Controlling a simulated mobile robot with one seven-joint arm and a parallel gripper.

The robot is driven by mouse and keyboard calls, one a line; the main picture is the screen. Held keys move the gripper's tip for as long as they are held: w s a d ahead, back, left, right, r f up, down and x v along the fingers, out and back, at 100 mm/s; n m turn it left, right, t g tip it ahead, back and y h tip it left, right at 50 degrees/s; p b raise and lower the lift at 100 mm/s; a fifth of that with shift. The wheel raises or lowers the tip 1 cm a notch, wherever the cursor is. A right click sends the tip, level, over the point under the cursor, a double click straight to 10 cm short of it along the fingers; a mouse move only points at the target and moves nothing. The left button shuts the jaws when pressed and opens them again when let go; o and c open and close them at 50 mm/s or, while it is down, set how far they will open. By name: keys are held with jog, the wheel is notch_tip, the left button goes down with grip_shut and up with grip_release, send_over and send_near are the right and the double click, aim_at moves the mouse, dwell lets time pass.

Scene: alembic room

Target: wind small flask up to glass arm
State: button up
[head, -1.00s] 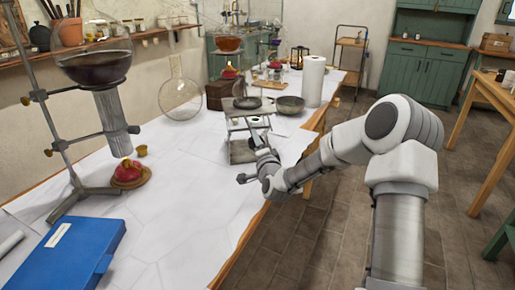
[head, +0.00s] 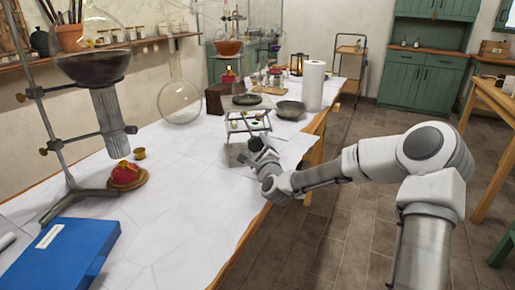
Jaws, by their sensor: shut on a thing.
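A metal lab jack (head: 247,123) stands on the white table near its right edge, with a flat raised top. My gripper (head: 257,150) is at its near side, low down, shut on what looks like the jack's knob; the knob itself is too small and covered to make out. I cannot clearly make out a small flask on the jack. A round flask with orange liquid (head: 228,47) is held up on glassware farther back. The glass arm is too thin to tell apart from the glassware there.
A large clear round flask (head: 180,102) stands left of the jack. A dark bowl (head: 291,109) and paper roll (head: 314,84) are behind it. A stand with a dark-filled vessel (head: 95,65), a red burner (head: 125,174) and a blue book (head: 60,252) are at left.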

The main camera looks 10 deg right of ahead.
jog(key=m+b, duration=0.1)
jog(key=m, duration=0.4)
jog(key=shift+a+f, duration=0.1)
jog(key=shift+m, duration=0.3)
dwell(0.4)
jog(key=o, duration=1.4)
jog(key=s+p, duration=0.1)
jog(key=s, duration=0.4)
jog(key=s+p, duration=0.1)
jog(key=s, duration=0.5)
jog(key=s+p, duration=0.1)
jog(key=s, duration=0.5)
jog(key=shift+s+d+p, duration=0.25)
jog(key=shift+d+p, duration=0.05)
